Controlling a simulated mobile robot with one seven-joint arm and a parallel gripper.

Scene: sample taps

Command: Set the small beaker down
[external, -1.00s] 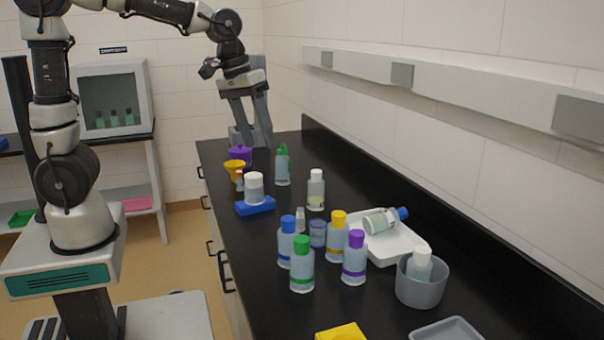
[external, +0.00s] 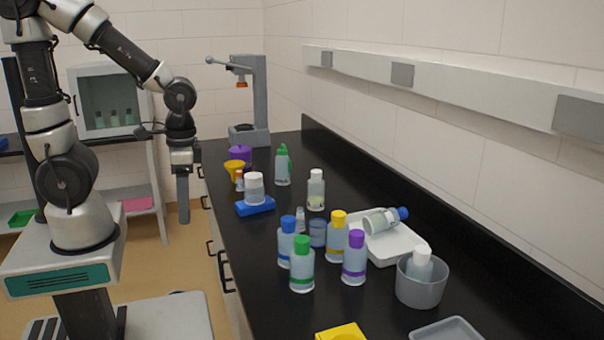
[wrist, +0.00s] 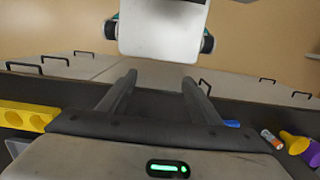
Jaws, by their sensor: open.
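My gripper (external: 183,218) hangs pointing down beside the left edge of the bench, clear of everything on it. In the wrist view its two fingers (wrist: 160,77) are apart with nothing between them. A small bluish, cup-like vessel (external: 318,234), which may be the small beaker, stands upright on the black bench among the bottles. It is partly hidden by the bottles in front, and I cannot tell its details. A larger grey beaker (external: 420,290) stands at the right front with a white-capped bottle in it.
Several capped bottles (external: 302,272) crowd the bench middle. A white tray (external: 392,248) holds a lying bottle. A white-capped jar (external: 254,190) sits on a blue block (external: 254,208). A grey stand (external: 261,95) rises at the back. Drawer handles (external: 224,272) line the bench front.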

